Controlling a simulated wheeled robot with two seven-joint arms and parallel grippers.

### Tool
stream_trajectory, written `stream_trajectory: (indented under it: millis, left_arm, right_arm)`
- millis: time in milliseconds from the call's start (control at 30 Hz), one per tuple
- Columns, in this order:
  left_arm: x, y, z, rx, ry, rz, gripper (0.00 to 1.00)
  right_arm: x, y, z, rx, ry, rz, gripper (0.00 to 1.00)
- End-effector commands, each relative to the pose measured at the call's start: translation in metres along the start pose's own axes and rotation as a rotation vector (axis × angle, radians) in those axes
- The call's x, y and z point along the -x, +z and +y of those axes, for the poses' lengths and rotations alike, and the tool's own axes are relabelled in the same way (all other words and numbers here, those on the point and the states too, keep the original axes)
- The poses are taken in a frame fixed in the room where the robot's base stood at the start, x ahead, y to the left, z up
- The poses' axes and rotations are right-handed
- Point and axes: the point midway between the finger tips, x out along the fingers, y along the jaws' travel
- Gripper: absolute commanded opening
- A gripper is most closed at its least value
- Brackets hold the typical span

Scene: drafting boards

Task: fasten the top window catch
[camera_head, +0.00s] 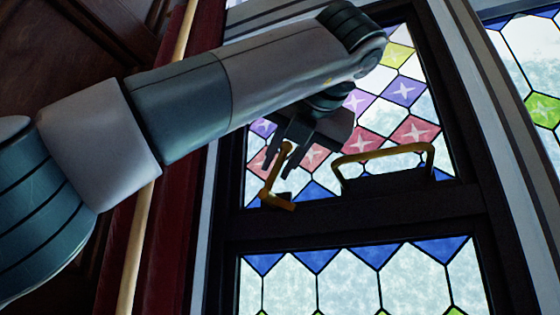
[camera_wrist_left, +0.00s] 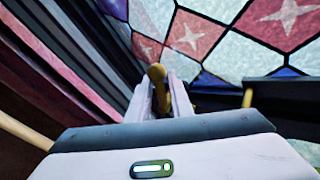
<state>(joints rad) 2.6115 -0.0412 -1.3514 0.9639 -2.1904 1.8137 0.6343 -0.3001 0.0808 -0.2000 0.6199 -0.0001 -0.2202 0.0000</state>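The top window catch (camera_head: 278,194) is a bent brass lever on the dark frame, at the lower left of the upper stained-glass sash. Its arm rises from a short foot towards my left gripper (camera_head: 284,157), which reaches down to it from above. In the left wrist view the catch's rounded brass knob (camera_wrist_left: 157,73) sits between the two pale fingers of my left gripper (camera_wrist_left: 163,98). The fingers lie close on both sides of the brass and look shut on it. The fingers hide part of the lever. My right gripper is in neither view.
A brass pull handle (camera_head: 385,155) stands on the sash rail just right of the catch. A lower stained-glass pane (camera_head: 340,285) lies below the dark rail. A red curtain or panel (camera_head: 175,235) and a wooden pole (camera_head: 133,240) run along the left side.

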Motion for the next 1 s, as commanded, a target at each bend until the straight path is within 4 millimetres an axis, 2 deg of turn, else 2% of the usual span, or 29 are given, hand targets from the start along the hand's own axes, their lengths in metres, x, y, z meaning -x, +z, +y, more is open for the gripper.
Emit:
stream_trajectory:
  millis: [167,367,700,1000]
  left_arm:
    - [0.005,-0.001,0.0,0.001,0.0,0.0,0.19]
    - [0.026,-0.002,-0.001,0.001,0.001,-0.002,0.19]
    - [0.091,-0.002,-0.002,0.001,0.001,-0.002,0.19]
    - [0.148,-0.001,-0.001,0.0,0.001,-0.002,0.19]
  right_arm:
    - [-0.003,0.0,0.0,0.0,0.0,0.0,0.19]
    - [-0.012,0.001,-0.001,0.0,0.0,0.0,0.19]
    - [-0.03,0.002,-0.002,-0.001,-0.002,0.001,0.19]
    - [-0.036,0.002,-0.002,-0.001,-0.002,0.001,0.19]
